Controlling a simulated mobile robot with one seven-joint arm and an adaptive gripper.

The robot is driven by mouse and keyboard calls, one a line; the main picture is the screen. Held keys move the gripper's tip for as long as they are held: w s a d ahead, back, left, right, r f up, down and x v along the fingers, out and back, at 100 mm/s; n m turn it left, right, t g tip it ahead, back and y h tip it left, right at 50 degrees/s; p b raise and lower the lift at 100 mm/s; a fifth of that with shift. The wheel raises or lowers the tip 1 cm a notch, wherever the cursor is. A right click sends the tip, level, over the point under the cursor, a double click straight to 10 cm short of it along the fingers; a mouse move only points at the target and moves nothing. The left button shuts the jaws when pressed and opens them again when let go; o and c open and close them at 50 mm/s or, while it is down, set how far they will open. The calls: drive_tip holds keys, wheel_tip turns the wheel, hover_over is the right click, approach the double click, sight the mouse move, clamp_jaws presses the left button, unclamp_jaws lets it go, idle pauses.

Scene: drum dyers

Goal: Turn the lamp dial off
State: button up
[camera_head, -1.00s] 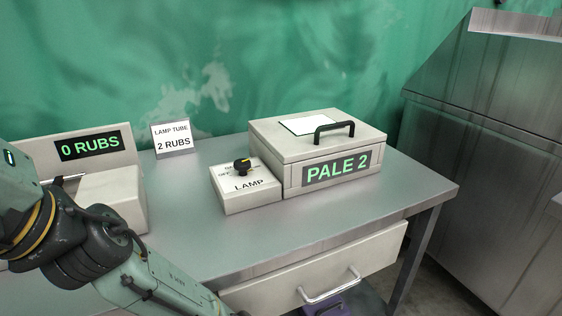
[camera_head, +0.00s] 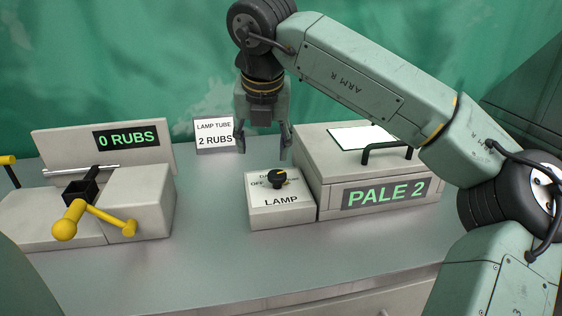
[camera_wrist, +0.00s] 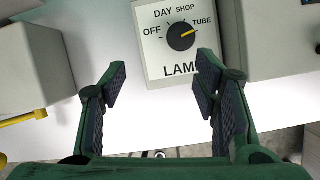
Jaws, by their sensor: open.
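The lamp dial (camera_head: 277,177) is a black knob with a yellow pointer on top of a pale box (camera_head: 282,212) marked LAMP. In the wrist view the dial (camera_wrist: 181,36) has the marks OFF, DAY, SHOP and TUBE around it, and its yellow pointer is turned toward TUBE. My gripper (camera_head: 263,143) points down above and behind the lamp box, its fingers spread and empty. In the wrist view my gripper (camera_wrist: 160,85) shows both fingers apart, with the dial beyond the fingertips and nearer the right one. Nothing touches the dial.
A lidded box (camera_head: 330,200) marked PALE 2, with a black handle (camera_head: 388,150), stands right beside the lamp box. A sign (camera_head: 214,136) reads LAMP TUBE 2 RUBS. A rubbing device (camera_head: 140,205) with yellow handles stands left. The bench front (camera_head: 215,265) is clear.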

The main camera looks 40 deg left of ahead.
sight(277, 174)
drive_tip(key=shift+m+t+h, duration=0.3)
drive_tip(key=shift+m, duration=0.1)
drive_tip(key=p+x, duration=0.1)
drive_tip(key=x, duration=0.2)
drive_tip(key=w+d+x, duration=0.1)
drive_tip(key=x, duration=0.3)
drive_tip(key=w+p+x, duration=0.1)
drive_tip(key=x, duration=0.2)
drive_tip(key=shift+w+d+p, duration=0.1)
drive_tip(key=shift+p, duration=0.25)
drive_tip(key=c, duration=1.1)
